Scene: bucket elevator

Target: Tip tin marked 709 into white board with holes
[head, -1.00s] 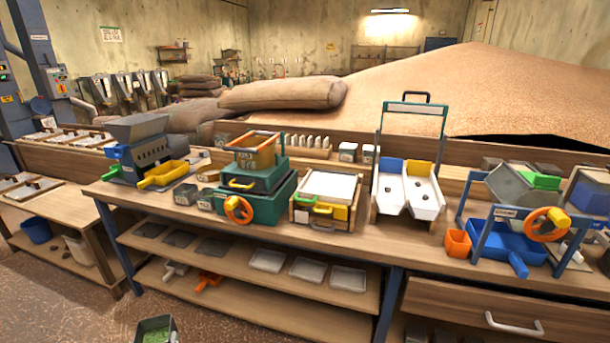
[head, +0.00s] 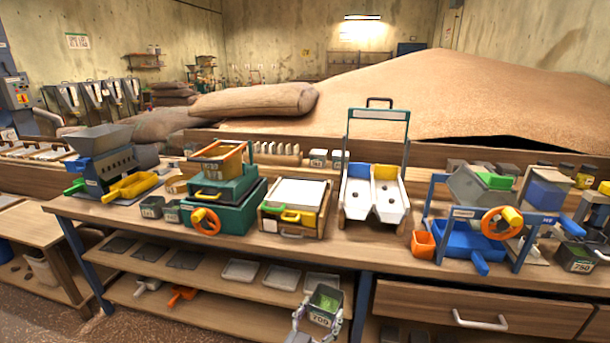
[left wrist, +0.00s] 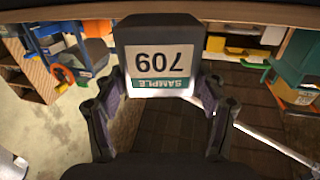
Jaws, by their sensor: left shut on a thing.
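The tin marked 709 (head: 325,300) is a dark, open-topped tin with green contents, low in the head view in front of the bench. It is roughly upright. My left gripper (head: 318,322) is shut on it. In the left wrist view the tin (left wrist: 160,50) shows its label upside down, with the fingers of my left gripper (left wrist: 160,100) on both sides. A white sloped board (head: 372,205) with two channels and dark spots that look like holes stands on the bench, behind and above the tin, apart from it. My right gripper is not in view.
A white-topped wooden box (head: 298,192) and a green machine with an orange wheel (head: 228,195) stand left of the board. A blue-framed machine (head: 485,225) stands right. The bench edge and a lower shelf with white trays (head: 240,270) lie near the tin.

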